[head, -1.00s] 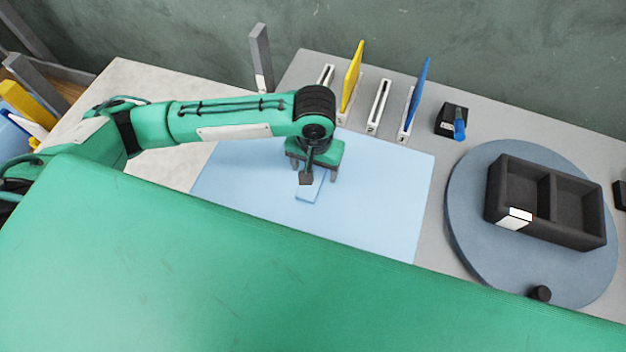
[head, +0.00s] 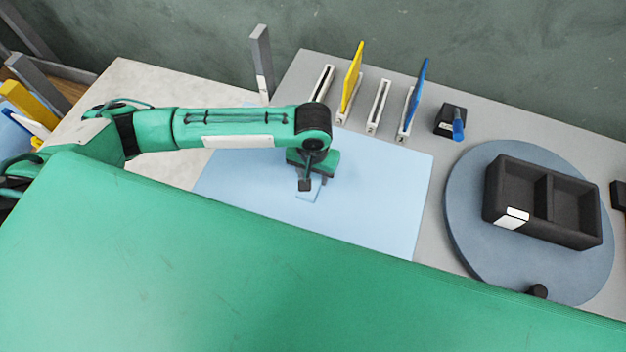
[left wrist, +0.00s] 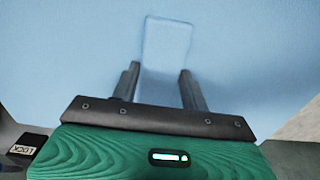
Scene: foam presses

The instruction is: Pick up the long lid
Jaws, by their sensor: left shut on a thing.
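The long lid is a thin, light blue strip (head: 309,194) on the light blue mat (head: 375,200), nearly the same colour as the mat. In the left wrist view its far part (left wrist: 167,42) reaches out beyond the fingertips. My left gripper (head: 316,180) is low over the mat, with its fingers mostly hidden in the head view. In the left wrist view the left gripper (left wrist: 159,70) has its two dark fingers on either side of the lid, shut on it. I cannot tell whether the lid is clear of the mat. My right gripper is not in view.
Behind the mat stand narrow white slotted holders (head: 378,106), a yellow panel (head: 351,78) and a blue panel (head: 417,92). A grey post (head: 262,62) rises at the back. To the right, a dark two-compartment tray (head: 507,217) sits on a round blue-grey turntable (head: 465,235).

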